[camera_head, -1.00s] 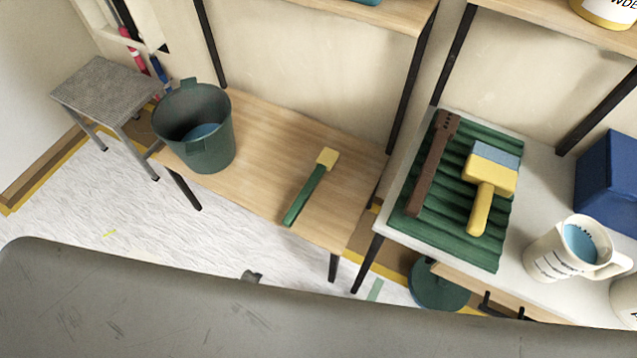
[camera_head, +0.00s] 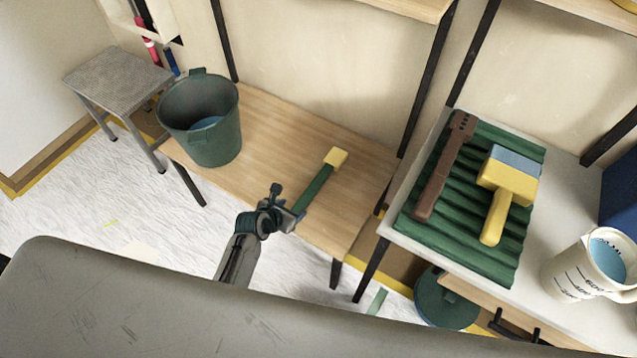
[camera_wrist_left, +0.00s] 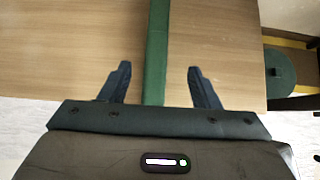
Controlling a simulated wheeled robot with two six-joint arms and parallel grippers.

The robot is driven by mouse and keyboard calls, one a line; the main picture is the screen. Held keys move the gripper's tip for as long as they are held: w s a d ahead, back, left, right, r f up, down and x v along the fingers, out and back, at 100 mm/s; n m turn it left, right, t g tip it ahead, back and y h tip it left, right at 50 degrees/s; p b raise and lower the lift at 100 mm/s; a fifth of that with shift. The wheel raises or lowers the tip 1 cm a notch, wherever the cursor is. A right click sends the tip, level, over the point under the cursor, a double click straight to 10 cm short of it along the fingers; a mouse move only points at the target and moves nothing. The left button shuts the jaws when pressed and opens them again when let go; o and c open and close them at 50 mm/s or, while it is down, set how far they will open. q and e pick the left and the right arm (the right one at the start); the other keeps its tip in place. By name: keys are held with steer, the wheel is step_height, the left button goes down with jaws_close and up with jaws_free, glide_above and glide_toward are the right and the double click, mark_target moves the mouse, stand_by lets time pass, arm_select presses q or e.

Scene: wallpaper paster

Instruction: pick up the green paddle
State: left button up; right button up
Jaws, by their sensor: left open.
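The green paddle (camera_head: 317,188), a green handle with a yellow block at its far end, lies on the wooden table (camera_head: 265,140). My left gripper (camera_head: 288,203) is open at the near end of the handle, which it partly hides. In the left wrist view the green handle (camera_wrist_left: 156,50) runs up the picture between the two open fingers of my gripper (camera_wrist_left: 158,72). It shows bare table on both sides of it, and no finger touches it there. The yellow end is out of the wrist view. My right gripper is not in view.
A dark green bucket (camera_head: 203,135) with blue liquid stands on the table's left part. A grey stool (camera_head: 117,72) stands further left. To the right, a white table (camera_head: 567,200) holds a green ridged tray (camera_head: 450,245), a yellow-handled brush (camera_head: 507,195), a brown bar (camera_head: 446,165) and a measuring jug (camera_head: 575,277).

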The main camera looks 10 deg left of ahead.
mark_target(300, 204)
arm_select(q)
steer(key=x, duration=0.5)
steer(key=b+x, duration=0.1)
steer(key=x, duration=0.1)
steer(key=shift+a+f, duration=0.2)
steer(key=shift+a, duration=0.1)
steer(key=shift+w+d+f, duration=0.1)
steer(key=shift+w+f, duration=0.15)
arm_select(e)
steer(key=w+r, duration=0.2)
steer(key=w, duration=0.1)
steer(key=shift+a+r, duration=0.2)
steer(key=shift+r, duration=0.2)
arm_select(q)
steer(key=c, duration=1.1)
steer(key=shift+o, duration=0.2)
steer(key=shift+r, duration=0.15)
